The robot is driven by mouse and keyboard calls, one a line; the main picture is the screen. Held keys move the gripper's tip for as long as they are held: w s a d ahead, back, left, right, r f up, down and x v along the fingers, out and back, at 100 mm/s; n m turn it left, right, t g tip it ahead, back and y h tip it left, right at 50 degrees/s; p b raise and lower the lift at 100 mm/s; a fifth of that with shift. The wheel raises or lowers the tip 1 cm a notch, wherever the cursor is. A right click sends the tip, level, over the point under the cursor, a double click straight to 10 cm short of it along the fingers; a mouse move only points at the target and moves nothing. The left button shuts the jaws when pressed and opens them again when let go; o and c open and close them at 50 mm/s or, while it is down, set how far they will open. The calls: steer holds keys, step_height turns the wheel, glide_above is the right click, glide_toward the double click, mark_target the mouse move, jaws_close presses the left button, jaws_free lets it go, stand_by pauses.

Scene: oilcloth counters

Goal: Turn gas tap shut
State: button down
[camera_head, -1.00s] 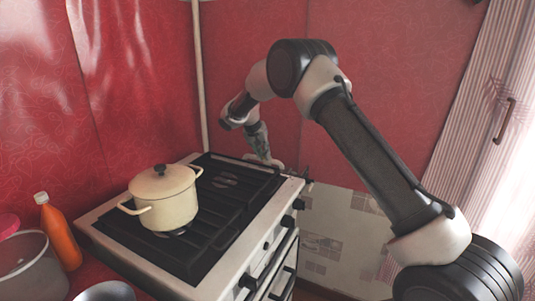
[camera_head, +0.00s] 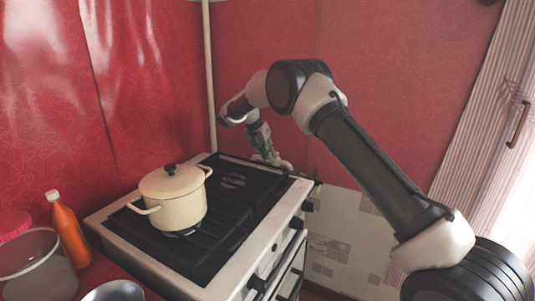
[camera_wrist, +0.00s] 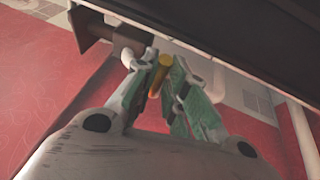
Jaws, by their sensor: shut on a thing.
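The gas tap shows in the wrist view as a small yellow-orange handle (camera_wrist: 158,76) near a white pipe fitting (camera_wrist: 131,60). My gripper (camera_wrist: 160,68) has its two green-sided fingers closed on the handle, one on each side. The tap's body is partly hidden by the fingers. In the head view my gripper (camera_head: 278,163) is low behind the stove's far right corner, and the tap cannot be made out there.
The stove (camera_head: 272,225) stands close to my gripper and carries a cream lidded pot (camera_head: 178,205). A vertical white pipe (camera_head: 208,80) runs up the red wall. An orange bottle (camera_head: 70,235) and a clear container (camera_head: 35,270) stand at left.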

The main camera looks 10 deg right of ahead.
steer(key=c, duration=1.4)
jaws_free()
steer(key=shift+c, duration=0.2)
steer(key=v, duration=1.2)
